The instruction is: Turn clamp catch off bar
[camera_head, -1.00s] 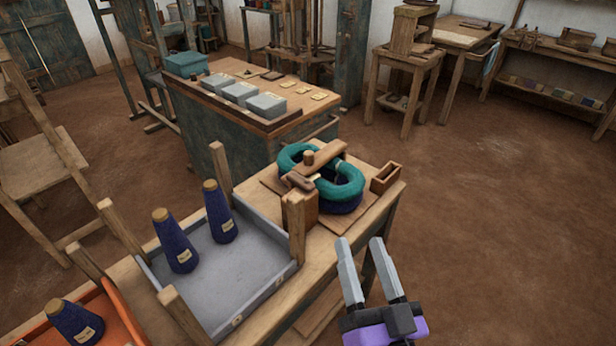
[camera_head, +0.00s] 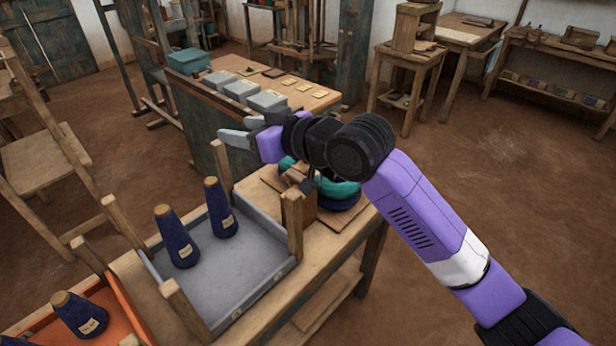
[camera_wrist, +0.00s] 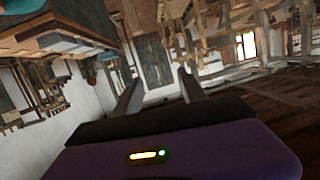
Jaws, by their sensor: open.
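The clamp (camera_head: 296,172) stands on the near wooden table, and my arm hides most of it. Only parts of its brown wood show below my wrist. A coiled teal and dark blue bundle (camera_head: 340,193) sits at the clamp, partly covered by my arm. The catch and the bar cannot be told apart here. My gripper (camera_head: 228,138) is open and empty, above and to the left of the clamp, pointing left. In the wrist view its two fingers (camera_wrist: 157,90) are spread, with only the far room between them.
A grey tray (camera_head: 230,290) with corner posts holds two dark blue cones. An orange tray (camera_head: 122,312) with another cone is at the lower left. A bench (camera_head: 262,75) with grey boxes and a teal box stands behind my gripper. Open floor lies to the right.

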